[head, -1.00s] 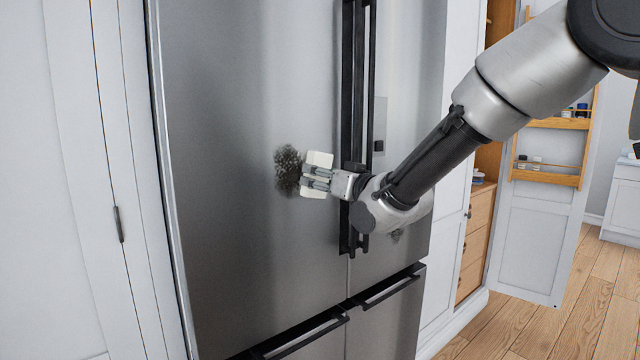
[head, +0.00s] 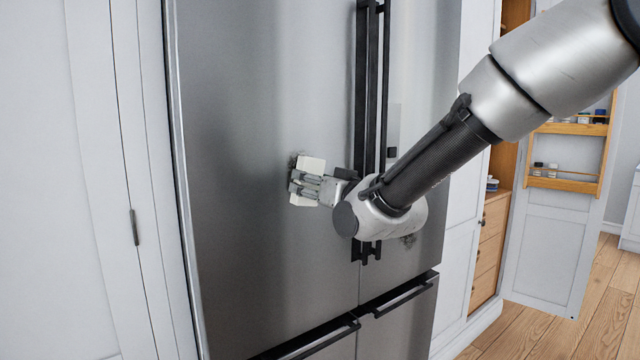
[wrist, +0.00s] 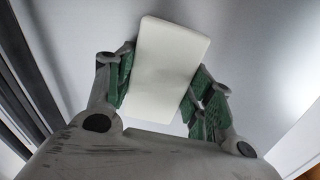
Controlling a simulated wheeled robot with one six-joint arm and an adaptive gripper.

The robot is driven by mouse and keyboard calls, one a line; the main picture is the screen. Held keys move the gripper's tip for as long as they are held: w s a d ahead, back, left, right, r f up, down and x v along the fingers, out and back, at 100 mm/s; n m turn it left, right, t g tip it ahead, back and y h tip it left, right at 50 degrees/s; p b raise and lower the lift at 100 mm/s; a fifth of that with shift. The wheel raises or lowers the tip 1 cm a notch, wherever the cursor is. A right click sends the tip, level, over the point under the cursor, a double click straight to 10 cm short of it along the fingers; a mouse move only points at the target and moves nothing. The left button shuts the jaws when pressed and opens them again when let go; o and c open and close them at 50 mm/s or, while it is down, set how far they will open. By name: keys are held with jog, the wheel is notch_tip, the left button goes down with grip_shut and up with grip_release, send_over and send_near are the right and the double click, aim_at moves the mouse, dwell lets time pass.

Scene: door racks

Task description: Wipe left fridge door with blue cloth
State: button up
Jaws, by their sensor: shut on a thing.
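The left fridge door (head: 250,240) is brushed steel and shut. My gripper (head: 306,184) is in front of it, left of the dark vertical handles, shut on a white block (head: 311,164). In the wrist view the same pale, flat block (wrist: 165,62) sits between the green-padded fingers (wrist: 160,90). It looks like a sponge or eraser; no blue cloth is in view. The block is at the door face; exact contact is hard to tell. The surface behind the block is hidden.
Black vertical handles (head: 367,90) stand out right of my gripper. Drawer handles (head: 400,297) run below. An open cabinet door with wooden racks (head: 565,155) stands at the right.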

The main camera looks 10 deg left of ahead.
aim_at(287, 165)
jog(key=shift+s+a, duration=1.45)
jog(key=shift+s, duration=0.05)
jog(key=shift+r, duration=1.05)
jog(key=shift+w+d, duration=1.2)
jog(key=shift+w, duration=0.2)
jog(key=shift+w+d, duration=2.3)
jog(key=shift+w, duration=0.2)
jog(key=shift+w+a+r, duration=0.1)
jog(key=shift+r, duration=0.85)
jog(key=shift+s+a, duration=1.15)
jog(key=shift+s, duration=0.2)
jog(key=shift+s+a, duration=1.1)
jog(key=shift+s, duration=0.25)
jog(key=shift+s+a, duration=1.15)
jog(key=shift+s, duration=0.2)
jog(key=shift+v, duration=3)
jog(key=shift+d, duration=0.1)
